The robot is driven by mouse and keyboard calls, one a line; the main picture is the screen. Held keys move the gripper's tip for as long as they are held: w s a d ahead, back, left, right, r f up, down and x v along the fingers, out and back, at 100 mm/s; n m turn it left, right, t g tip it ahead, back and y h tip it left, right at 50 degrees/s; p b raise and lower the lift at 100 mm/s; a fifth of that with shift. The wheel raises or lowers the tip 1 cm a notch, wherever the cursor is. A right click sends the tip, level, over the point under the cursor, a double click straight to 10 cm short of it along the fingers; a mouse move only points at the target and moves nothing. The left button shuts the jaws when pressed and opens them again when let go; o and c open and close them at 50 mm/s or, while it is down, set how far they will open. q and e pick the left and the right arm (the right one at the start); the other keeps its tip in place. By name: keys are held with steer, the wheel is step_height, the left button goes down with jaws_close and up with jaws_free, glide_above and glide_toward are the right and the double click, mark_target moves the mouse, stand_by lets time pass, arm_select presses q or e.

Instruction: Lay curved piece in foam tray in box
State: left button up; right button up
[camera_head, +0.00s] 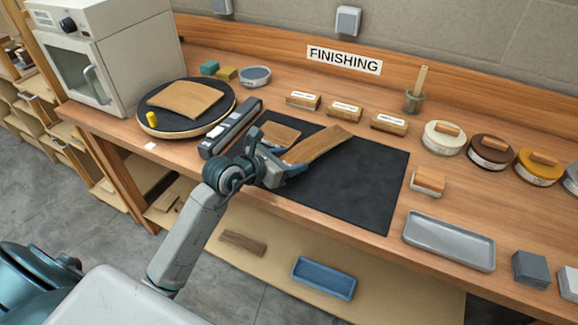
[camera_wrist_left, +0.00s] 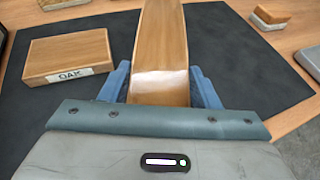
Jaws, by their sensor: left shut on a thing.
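My left gripper (camera_head: 283,166) is shut on the near end of a curved wooden piece (camera_head: 322,143). The piece reaches away from the fingers, tilted, over the black mat (camera_head: 360,180). In the left wrist view the curved piece (camera_wrist_left: 161,50) stands between the two blue fingers of the gripper (camera_wrist_left: 163,88), and its far end leaves the top of the picture. Another curved wooden piece (camera_head: 187,99) lies on a round black-topped turntable (camera_head: 215,121) at the left. I see no foam tray or box in these views. My right gripper is not in view.
A wooden block labelled OAK (camera_wrist_left: 68,54) lies on the mat left of the held piece. A long grey tool (camera_head: 230,128) lies between turntable and mat. Several tins, wooden blocks and a grey tray (camera_head: 449,241) stand on the bench. The mat's right half is clear.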

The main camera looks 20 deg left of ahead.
arm_select(q)
steer(key=shift+f+p, duration=0.35)
steer(key=shift+f, duration=1.2)
steer(key=shift+f, duration=0.15)
steer(key=o, duration=1)
steer(key=shift+o, duration=0.2)
